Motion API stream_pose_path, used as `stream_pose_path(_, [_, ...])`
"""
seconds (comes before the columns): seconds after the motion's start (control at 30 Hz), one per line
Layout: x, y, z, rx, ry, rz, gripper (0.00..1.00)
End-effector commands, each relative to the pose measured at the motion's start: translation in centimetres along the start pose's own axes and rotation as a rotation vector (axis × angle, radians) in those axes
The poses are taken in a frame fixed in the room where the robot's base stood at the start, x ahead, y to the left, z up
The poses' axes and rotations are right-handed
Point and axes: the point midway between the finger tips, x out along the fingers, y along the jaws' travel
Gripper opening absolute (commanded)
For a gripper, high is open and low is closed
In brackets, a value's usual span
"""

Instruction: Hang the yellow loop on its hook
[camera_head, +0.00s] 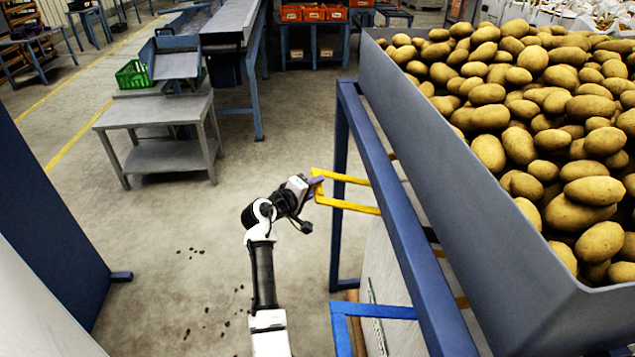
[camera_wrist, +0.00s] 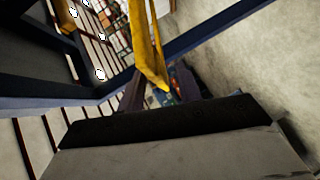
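The yellow loop (camera_head: 347,204) is a thin U-shaped bar. In the head view it reaches left from beside the blue frame, its closed end at my gripper (camera_head: 317,183). It also shows in the wrist view as a yellow strip (camera_wrist: 146,45) coming down from the top. In that view my gripper (camera_wrist: 161,72) has its two dark fingers apart, with background visible between them. The loop's closed end lies at the fingertips; contact is unclear. I cannot make out the hook; small yellow parts (camera_head: 432,235) show behind the blue beam.
A large grey hopper (camera_head: 455,185) full of potatoes (camera_head: 560,130) stands on a blue frame (camera_head: 395,215) at the right. A dark blue panel (camera_head: 45,205) stands at the left. A grey table (camera_head: 160,112) and a green crate (camera_head: 133,74) are farther back.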

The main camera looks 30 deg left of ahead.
Motion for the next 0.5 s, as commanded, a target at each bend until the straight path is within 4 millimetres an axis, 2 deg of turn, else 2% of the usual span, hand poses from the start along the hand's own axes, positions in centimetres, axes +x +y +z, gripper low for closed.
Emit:
stream_pose_path(0.2, [1.7,0.1,0.0,0.001,0.001,0.000,0.35])
stream_pose_path(0.5, [1.9,0.0,0.0,0.001,0.001,0.000,0.33])
